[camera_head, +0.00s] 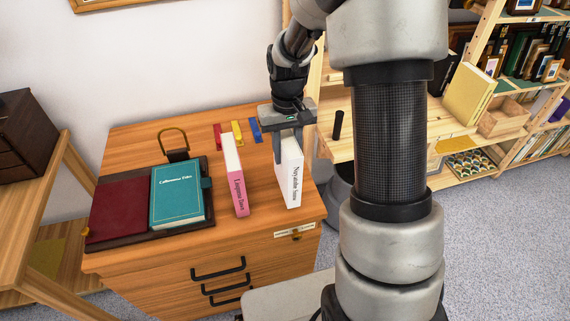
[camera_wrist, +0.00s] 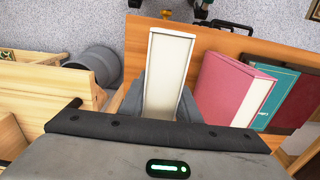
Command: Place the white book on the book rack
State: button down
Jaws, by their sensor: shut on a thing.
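The white book (camera_head: 289,178) stands upright on the wooden drawer cabinet (camera_head: 150,138), near its right edge, with dark lettering on its spine. My gripper (camera_head: 288,146) comes down from above and is shut on the top part of the book. In the wrist view the white book (camera_wrist: 168,70) sits between the two grey fingers. I cannot tell whether its bottom still touches the cabinet top. Wooden shelving that may be the book rack (camera_head: 470,95) stands at the right, holding a yellow book, and my arm hides part of it.
A pink book (camera_head: 235,180) stands just left of the white book. A teal book (camera_head: 178,195) and a dark red book (camera_head: 120,208) lie on a dark tray at left. Small red, yellow and blue items (camera_head: 238,132) lie behind. A small open wooden box (camera_head: 503,118) sits on the shelving.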

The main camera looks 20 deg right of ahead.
jog(key=shift+f+b, duration=0.3)
jog(key=shift+f, duration=1.5)
jog(key=shift+f, duration=0.15)
jog(key=c, duration=1.3)
grip_release()
jog(key=shift+c, duration=0.2)
